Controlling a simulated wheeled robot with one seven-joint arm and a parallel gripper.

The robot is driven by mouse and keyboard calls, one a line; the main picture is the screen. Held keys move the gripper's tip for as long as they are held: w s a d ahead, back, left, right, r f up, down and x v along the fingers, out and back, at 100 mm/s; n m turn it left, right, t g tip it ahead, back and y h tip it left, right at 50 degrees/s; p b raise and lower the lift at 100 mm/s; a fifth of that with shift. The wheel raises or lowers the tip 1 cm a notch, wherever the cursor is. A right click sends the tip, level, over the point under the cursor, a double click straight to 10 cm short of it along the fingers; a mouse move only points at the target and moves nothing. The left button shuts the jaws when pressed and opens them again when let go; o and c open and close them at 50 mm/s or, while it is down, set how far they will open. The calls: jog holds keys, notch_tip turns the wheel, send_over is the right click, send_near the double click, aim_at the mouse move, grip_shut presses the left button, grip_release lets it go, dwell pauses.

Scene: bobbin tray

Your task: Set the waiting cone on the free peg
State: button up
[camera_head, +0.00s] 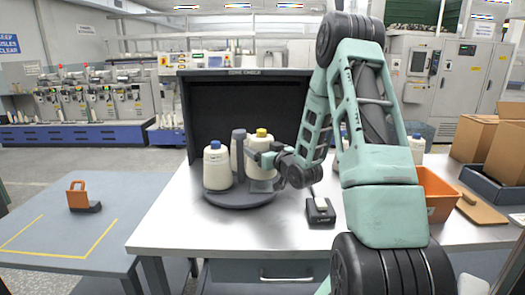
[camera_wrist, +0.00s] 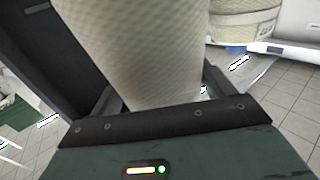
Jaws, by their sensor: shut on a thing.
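A cream cone with a yellow top (camera_head: 262,178) stands upright over the right part of the round grey tray (camera_head: 238,200). My gripper (camera_head: 258,156) is shut on this cone from the right. In the wrist view the held cone (camera_wrist: 150,50) fills the space between my fingers. I cannot tell whether its base rests on the tray or hangs just above it. A cream cone with a blue top (camera_head: 217,170) stands on the tray's left. A narrow grey-purple post (camera_head: 238,152) rises between the two cones, its lower part partly hidden.
A dark backboard (camera_head: 245,100) stands behind the tray. A small black device (camera_head: 320,211) lies right of the tray. Another blue-topped cone (camera_head: 417,150) and an orange bin (camera_head: 438,195) are at the right, partly behind my arm. The table's front left (camera_head: 170,235) is clear.

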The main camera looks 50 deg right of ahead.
jog(key=shift+f+b, duration=2.1)
jog(key=shift+b, duration=0.15)
dwell(0.7)
jog(key=o, duration=1.2)
jog(key=shift+c, duration=0.2)
jog(key=p+v, duration=1.3)
jog(key=v, duration=0.4)
jog(key=shift+s, duration=0.2)
jog(key=shift+a, duration=0.15)
